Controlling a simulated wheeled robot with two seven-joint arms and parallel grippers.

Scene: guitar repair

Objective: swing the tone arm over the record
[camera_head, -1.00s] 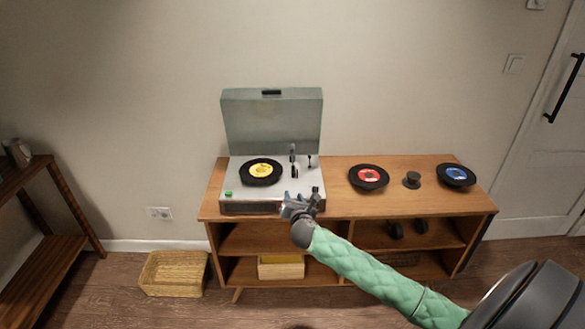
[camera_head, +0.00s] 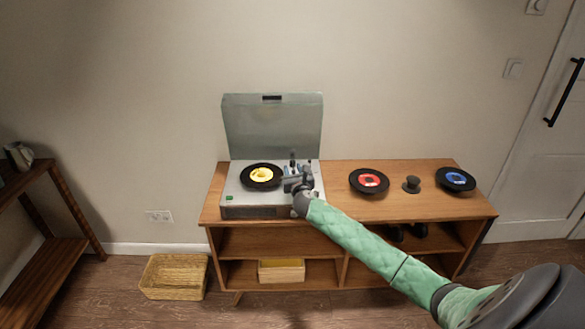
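The record player (camera_head: 235,199) stands at the left end of the wooden sideboard with its grey lid (camera_head: 272,128) raised. A black record with a yellow label (camera_head: 261,176) lies on its platter. The tone arm (camera_head: 292,160) is at the right side of the deck; only its rear part shows, and the rest is hidden behind my gripper. My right gripper (camera_head: 295,179) is over the right part of the deck, at the tone arm and just right of the record. Its fingers are too small to tell whether they are open or shut. My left gripper is out of view.
On the sideboard (camera_head: 330,199), right of the player, lie a red-label record (camera_head: 369,181), a small dark knob-like piece (camera_head: 412,184) and a blue-label record (camera_head: 455,179). A wicker basket (camera_head: 174,276) is on the floor. The raised lid stands behind the deck.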

